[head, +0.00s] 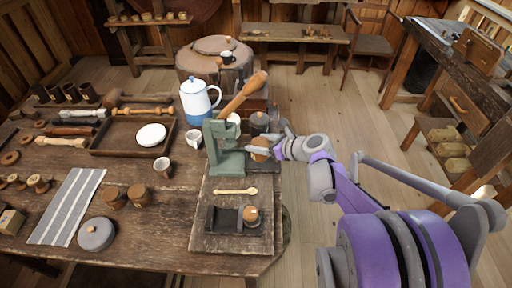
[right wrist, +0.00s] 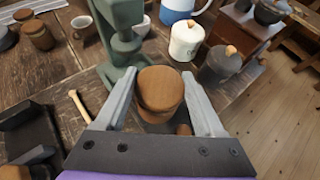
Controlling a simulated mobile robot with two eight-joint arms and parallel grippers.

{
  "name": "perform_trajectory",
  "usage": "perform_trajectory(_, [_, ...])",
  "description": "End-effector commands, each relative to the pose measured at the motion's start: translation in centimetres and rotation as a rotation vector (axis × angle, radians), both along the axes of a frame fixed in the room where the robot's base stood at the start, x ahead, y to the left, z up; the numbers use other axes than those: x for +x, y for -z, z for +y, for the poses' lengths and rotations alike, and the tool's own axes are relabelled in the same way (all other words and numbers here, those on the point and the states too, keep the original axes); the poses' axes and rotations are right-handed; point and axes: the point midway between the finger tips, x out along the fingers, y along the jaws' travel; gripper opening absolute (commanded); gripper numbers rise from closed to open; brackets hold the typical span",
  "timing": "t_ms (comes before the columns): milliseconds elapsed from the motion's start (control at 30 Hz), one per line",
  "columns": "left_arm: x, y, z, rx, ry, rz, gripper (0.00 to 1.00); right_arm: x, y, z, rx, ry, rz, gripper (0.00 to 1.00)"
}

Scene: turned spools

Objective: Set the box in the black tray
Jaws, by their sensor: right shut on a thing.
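My right gripper (head: 262,149) is shut on a small round wooden box (head: 259,155), just right of the green press. In the right wrist view the box (right wrist: 160,88) is brown, roughly upright, and sits between the two grey fingers (right wrist: 160,100). What lies under it is hidden there; in the head view a dark flat patch shows beneath it. A black tray-like holder (head: 226,220) stands on the front of the wooden board, with a round wooden piece (head: 250,215) at its right end. The holder shows at the left of the right wrist view (right wrist: 30,128). My left gripper is not in view.
The green press (head: 226,160) with its wooden lever stands close left of my right gripper. A dark canister (head: 259,123) and a white canister (right wrist: 187,40) stand behind. A mug (head: 163,167) stands left.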

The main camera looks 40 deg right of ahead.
Motion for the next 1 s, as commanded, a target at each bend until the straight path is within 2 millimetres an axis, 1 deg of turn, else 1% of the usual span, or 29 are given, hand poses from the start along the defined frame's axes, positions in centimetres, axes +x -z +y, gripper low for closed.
perform_trajectory(133, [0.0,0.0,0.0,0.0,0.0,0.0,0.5,1.0,0.0,0.3,0.001,-0.003,0.0,0.14])
perform_trajectory(200, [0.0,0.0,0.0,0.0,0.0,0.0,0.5,1.9,0.0,0.5,0.0,-0.004,-0.001,0.14])
perform_trajectory(300, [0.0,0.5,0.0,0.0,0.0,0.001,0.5,1.7,2.1,0.4,0.0,-0.001,0.0,0.14])
perform_trajectory(400, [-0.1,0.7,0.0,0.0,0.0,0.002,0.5,1.7,3.4,0.4,0.0,-0.001,0.0,0.14])
perform_trajectory(667, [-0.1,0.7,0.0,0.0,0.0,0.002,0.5,1.7,3.5,0.4,0.001,-0.001,-0.001,0.14])
perform_trajectory(767, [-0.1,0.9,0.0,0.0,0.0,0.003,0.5,1.7,3.8,0.4,0.0,-0.001,0.0,0.14])
perform_trajectory(800, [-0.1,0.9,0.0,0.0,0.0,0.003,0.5,1.7,3.8,0.4,0.0,-0.001,0.0,0.74])
perform_trajectory(933, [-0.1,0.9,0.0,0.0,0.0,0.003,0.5,1.7,3.8,0.4,0.0,-0.001,0.0,0.97])
perform_trajectory(967, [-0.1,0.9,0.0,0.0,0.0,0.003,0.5,1.7,3.8,0.4,0.0,-0.001,0.0,1.0])
perform_trajectory(1000, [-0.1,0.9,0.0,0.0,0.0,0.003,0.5,1.7,3.8,0.4,0.0,-0.001,0.0,1.0])
